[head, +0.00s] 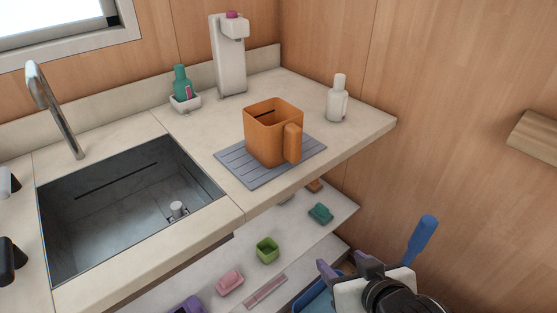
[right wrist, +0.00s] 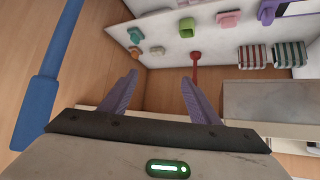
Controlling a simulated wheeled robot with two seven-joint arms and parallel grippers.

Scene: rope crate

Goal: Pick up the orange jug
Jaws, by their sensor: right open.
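The orange jug (head: 270,135) stands upright on a grey ribbed mat (head: 240,168) near the counter's front edge, in the head view. Its handle (head: 293,143) points toward the front right. My right gripper (head: 345,268) is below and in front of the counter at the lower right of the head view, well apart from the jug. In the right wrist view its purple fingers (right wrist: 158,95) are spread, with nothing between them. The jug does not show in the right wrist view. My left gripper is not in view.
A sink (head: 130,205) with a tap (head: 52,110) lies left of the jug. A white bottle (head: 338,100), a dispenser (head: 229,58) and a green bottle (head: 182,82) stand behind it. A lower shelf holds a green cup (head: 267,250) and other items. A blue handle (head: 421,240) rises beside my right gripper.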

